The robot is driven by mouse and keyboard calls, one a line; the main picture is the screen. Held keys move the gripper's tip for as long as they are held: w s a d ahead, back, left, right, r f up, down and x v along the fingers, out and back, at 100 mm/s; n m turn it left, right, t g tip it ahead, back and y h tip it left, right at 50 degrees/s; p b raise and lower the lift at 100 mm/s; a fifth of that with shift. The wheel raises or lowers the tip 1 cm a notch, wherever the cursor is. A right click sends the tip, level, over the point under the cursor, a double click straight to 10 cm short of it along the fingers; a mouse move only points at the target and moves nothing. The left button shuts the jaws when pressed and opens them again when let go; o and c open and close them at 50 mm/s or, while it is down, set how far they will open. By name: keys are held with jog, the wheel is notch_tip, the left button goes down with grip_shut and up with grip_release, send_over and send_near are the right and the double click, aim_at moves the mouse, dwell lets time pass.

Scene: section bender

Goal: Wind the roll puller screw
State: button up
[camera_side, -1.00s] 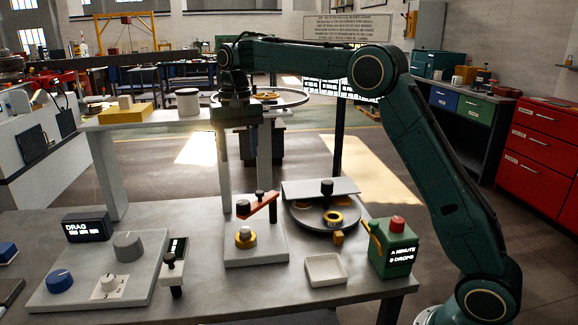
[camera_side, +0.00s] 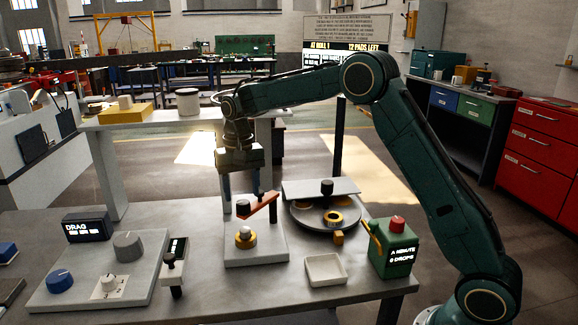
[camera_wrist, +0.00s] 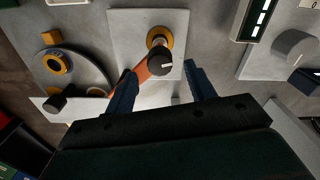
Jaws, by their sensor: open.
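The orange crank arm (camera_side: 264,206) stands on a light grey plate (camera_side: 256,252) on the bench, with a black knob (camera_side: 243,207) at one end. A brass-yellow collar (camera_side: 245,238) sits below that knob on the same plate. My gripper (camera_side: 241,186) points down above the crank, fingers spread. In the wrist view, the black knob (camera_wrist: 161,62) with a white mark lies between my open fingers (camera_wrist: 160,78); the orange arm (camera_wrist: 142,72) runs beside the left finger. The yellow collar (camera_wrist: 159,37) shows beyond the knob. I cannot tell whether a finger touches the crank.
Right of the plate are a round dark turntable (camera_side: 312,216) with yellow rings, a white tray (camera_side: 326,269) and a green box (camera_side: 391,250) with a red top. Left are a DRAG display (camera_side: 87,227) and a dial panel (camera_side: 135,275). A raised shelf (camera_side: 150,118) stands behind.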

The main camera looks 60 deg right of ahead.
aim_at(243, 202)
jog(key=shift+f, duration=1.7)
jog(key=c, duration=1)
